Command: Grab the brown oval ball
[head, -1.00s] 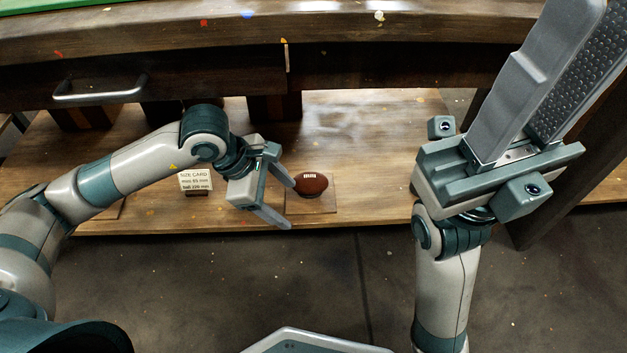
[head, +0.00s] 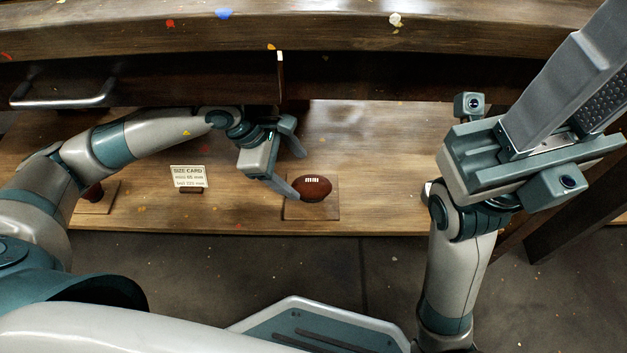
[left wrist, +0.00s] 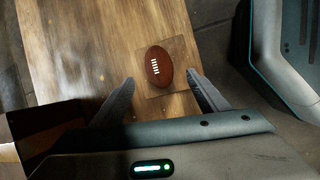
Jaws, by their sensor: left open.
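The brown oval ball (head: 312,188) with white laces lies on a thin square wooden board (head: 325,212) on the low shelf. My left gripper (head: 300,176) is open just left of the ball, its fingers pointing toward it. In the left wrist view the ball (left wrist: 158,66) sits ahead of the open fingertips (left wrist: 160,78), roughly between them, with nothing gripped. My right gripper (head: 590,85) is raised at the right, far from the ball. Its inner finger pad shows across a gap, and its fingertips leave the frame.
A size card (head: 188,177) stands left of my left gripper. A reddish-brown object (head: 94,193) on another board is partly hidden by my left arm. The thick bench top (head: 330,30) and a drawer handle (head: 65,98) overhang the shelf (head: 380,150), which is clear right of the ball.

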